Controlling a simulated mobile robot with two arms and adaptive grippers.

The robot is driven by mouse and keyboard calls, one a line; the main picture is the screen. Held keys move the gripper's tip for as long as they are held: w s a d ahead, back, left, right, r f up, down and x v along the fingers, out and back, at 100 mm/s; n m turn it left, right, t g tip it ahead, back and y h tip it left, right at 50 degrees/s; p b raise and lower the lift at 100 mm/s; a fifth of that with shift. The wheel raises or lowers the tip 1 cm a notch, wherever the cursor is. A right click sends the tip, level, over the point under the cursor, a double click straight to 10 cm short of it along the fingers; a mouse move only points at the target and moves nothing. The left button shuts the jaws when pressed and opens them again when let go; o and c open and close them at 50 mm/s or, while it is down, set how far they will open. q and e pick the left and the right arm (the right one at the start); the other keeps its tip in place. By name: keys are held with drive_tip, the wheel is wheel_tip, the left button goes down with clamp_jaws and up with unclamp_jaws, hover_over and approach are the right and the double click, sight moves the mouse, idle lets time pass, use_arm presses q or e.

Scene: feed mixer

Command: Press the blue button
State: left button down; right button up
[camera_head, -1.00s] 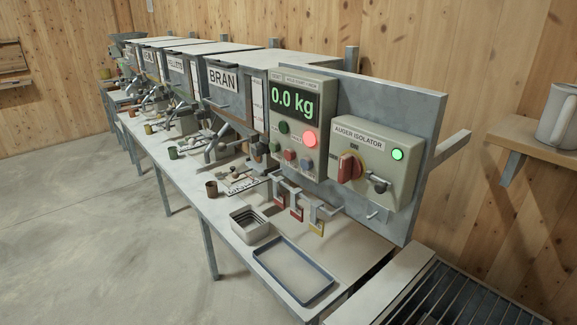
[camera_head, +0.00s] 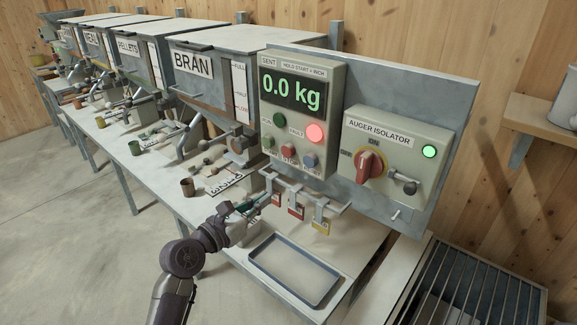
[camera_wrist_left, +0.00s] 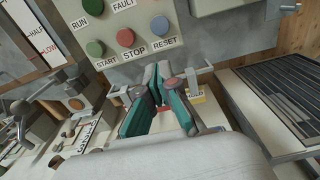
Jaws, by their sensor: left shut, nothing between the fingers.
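The blue button (camera_head: 309,160) is at the lower right of the grey control panel, right of a red button (camera_head: 288,151). In the left wrist view the blue button (camera_wrist_left: 160,25) sits above the word RESET. My left gripper (camera_head: 262,200) is shut and empty, below and left of the blue button in the head view. In the left wrist view its teal and grey fingers (camera_wrist_left: 161,70) point up toward the panel, with the tips below the RESET label and apart from the button. My right gripper is not in view.
The panel shows 0.0 kg (camera_head: 290,94) and a lit red lamp (camera_head: 317,134). The auger isolator box (camera_head: 390,160) stands to the right. Padlock-like tags (camera_head: 320,225) hang on a rack below the panel. A blue-rimmed tray (camera_head: 293,272) lies on the bench.

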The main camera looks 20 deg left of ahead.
use_arm(q)
drive_tip(key=shift+s+d+r, duration=0.1)
drive_tip(key=shift+d+r, duration=0.05)
drive_tip(key=shift+r, duration=0.3)
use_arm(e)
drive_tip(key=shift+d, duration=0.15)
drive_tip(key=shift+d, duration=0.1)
use_arm(q)
drive_tip(key=p, duration=0.2)
approach(307, 166)
drive_tip(key=x, duration=0.6)
drive_tip(key=shift+f, duration=0.1)
drive_tip(key=shift+w+d, duration=0.1)
drive_tip(key=shift+w, duration=0.65)
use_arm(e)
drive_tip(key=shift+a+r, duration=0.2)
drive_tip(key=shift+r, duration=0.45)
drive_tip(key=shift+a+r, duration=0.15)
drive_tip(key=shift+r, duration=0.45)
